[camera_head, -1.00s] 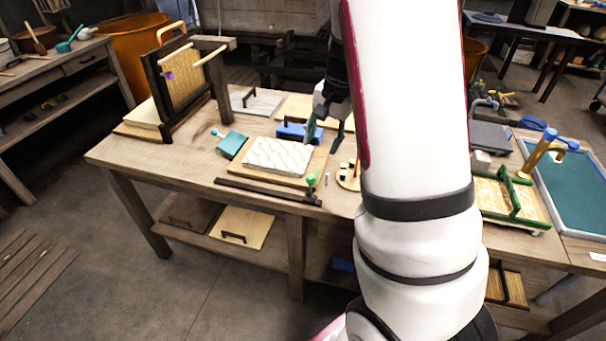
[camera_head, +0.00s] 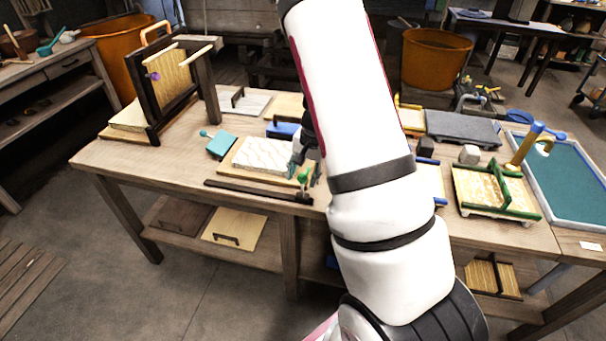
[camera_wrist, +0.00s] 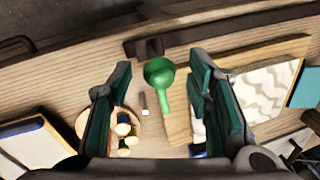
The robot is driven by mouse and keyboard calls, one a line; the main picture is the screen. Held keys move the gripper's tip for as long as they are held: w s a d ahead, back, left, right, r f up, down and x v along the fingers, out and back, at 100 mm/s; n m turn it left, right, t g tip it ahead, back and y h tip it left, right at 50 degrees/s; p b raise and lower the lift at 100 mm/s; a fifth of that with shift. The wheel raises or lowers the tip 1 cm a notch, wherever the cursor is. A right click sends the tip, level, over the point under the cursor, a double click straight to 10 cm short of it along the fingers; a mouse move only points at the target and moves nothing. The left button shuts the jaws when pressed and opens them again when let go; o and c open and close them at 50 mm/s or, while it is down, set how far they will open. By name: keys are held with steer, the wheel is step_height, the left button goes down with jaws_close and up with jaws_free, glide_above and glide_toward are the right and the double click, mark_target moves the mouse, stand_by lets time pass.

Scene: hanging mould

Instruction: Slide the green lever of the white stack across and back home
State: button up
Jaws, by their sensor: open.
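The white stack (camera_head: 262,155) is a wavy-topped white slab on a wooden board on the bench. It also shows at the right of the wrist view (camera_wrist: 258,85). In the wrist view the lever (camera_wrist: 160,72) lies between my gripper's (camera_wrist: 160,68) two teal-padded fingers, with gaps on both sides. My gripper (camera_head: 309,171) is open and empty, close by the lever. My arm partly hides this area in the head view.
A teal block (camera_head: 221,146) lies left of the stack and a blue block (camera_head: 283,130) behind it. A dark upright frame (camera_head: 165,80) stands at the bench's left.

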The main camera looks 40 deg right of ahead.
jaws_close()
steer(key=w+a+b, duration=0.3)
steer(key=w+a, duration=0.5)
steer(key=w, duration=0.3)
steer(key=w+a+b, duration=0.3)
steer(key=w+a, duration=0.6)
steer(key=w, duration=0.2)
steer(key=shift+w+a, duration=0.2)
steer(key=shift+a, duration=0.05)
jaws_free()
steer(key=shift+w+a, duration=0.1)
step_height(320, 180, up, 12)
steer(key=s+d, duration=0.1)
steer(key=s, duration=0.1)
steer(key=shift+f, duration=0.15)
